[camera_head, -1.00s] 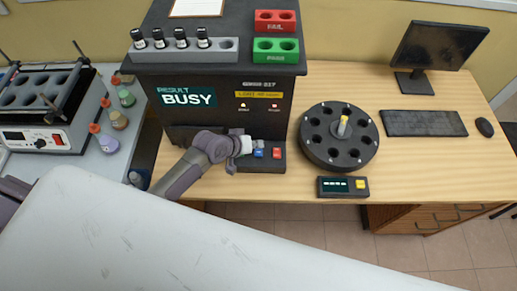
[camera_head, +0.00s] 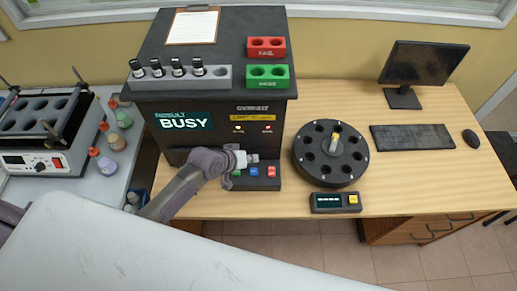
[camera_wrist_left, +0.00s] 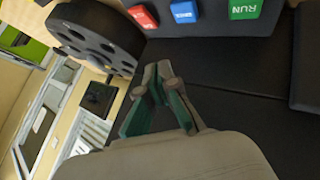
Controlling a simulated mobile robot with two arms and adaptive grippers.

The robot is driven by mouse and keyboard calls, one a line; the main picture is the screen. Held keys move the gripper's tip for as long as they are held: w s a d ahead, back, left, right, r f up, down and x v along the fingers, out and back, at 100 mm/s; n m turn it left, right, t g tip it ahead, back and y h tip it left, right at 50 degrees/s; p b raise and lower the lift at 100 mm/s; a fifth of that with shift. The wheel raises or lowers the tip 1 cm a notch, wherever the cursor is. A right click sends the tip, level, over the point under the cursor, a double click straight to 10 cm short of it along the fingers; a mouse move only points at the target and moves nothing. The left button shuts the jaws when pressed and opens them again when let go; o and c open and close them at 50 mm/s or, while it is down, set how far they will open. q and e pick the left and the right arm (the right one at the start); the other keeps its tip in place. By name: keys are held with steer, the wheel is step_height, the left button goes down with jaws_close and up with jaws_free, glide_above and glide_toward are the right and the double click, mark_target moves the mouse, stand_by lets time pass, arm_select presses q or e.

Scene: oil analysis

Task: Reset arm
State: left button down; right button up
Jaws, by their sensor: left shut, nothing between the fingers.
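My left gripper (camera_head: 254,158) is in front of the black analyzer (camera_head: 225,110), just above its button panel. In the left wrist view its fingers (camera_wrist_left: 158,80) are closed together with nothing between them. A green RUN button (camera_wrist_left: 245,8), a blue button (camera_wrist_left: 184,15) and a red button (camera_wrist_left: 143,17) sit on the panel, apart from the fingertips in that view. The analyzer screen (camera_head: 184,121) reads RESULT BUSY. My right gripper is not in view.
A black round carousel (camera_head: 333,165) holding one vial stands right of the analyzer, behind a small display box (camera_head: 335,202). A grey rack (camera_head: 215,77) with several vials, a red rack (camera_head: 266,47) and a green rack (camera_head: 268,75) sit on top. A monitor (camera_head: 428,65) stands at the right.

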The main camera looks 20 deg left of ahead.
arm_select(q)
steer(key=s+a+r+m+g+y, duration=0.25)
steer(key=s+r, duration=0.25)
steer(key=s, duration=0.7)
steer(key=s+a+r+m+g+y, duration=0.2)
steer(key=s+a+r, duration=0.15)
steer(key=s, duration=0.95)
step_height(320, 180, down, 32)
steer(key=s+g+b, duration=0.1)
steer(key=s+b, duration=0.1)
steer(key=b, duration=0.3)
steer(key=s+a+f+g+b, duration=0.1)
steer(key=s+f+b, duration=0.3)
steer(key=s+f, duration=1.2)
step_height(320, 180, down, 3)
steer(key=shift+a+r, duration=0.2)
steer(key=shift+a, duration=0.35)
